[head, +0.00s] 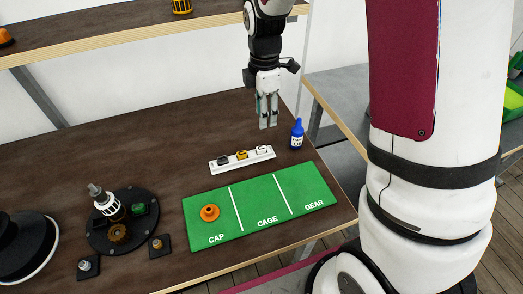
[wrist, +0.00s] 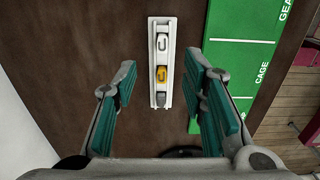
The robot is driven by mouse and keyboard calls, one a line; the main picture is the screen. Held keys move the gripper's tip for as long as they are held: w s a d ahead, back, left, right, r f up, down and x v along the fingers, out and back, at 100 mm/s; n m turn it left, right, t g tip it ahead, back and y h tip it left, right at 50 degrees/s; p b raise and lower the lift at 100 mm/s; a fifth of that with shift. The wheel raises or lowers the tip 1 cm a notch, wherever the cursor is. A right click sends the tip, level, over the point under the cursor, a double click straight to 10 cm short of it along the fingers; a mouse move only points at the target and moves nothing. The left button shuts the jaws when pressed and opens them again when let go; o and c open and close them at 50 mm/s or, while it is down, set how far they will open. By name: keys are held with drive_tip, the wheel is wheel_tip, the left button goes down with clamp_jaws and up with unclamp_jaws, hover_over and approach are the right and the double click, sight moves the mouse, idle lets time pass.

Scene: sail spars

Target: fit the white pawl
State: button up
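The white pawl (head: 262,150) sits at the right end of a small white tray (head: 213,169), beside a yellow pawl (head: 241,155) and a dark one (head: 222,160). In the wrist view the white pawl (wrist: 162,42) is at the top of the tray, beyond the yellow pawl (wrist: 161,74). My gripper (head: 267,124) points down above the table near the tray's right end. In the wrist view my gripper (wrist: 160,75) is open and empty, its teal-padded fingers wide apart on either side of the tray.
A green mat (head: 252,222) marked CAP, CAGE and GEAR lies in front of the tray, with an orange cap (head: 209,212) on CAP. A blue bottle (head: 297,134) stands close right of my gripper.

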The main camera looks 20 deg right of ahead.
hover_over(265, 146)
wheel_tip(265, 146, down, 7)
drive_tip(key=shift+a+p, duration=0.15)
drive_tip(key=shift+p, duration=0.15)
drive_tip(key=shift+f+p, duration=0.6)
drive_tip(key=shift+f, duration=2)
clamp_jaws()
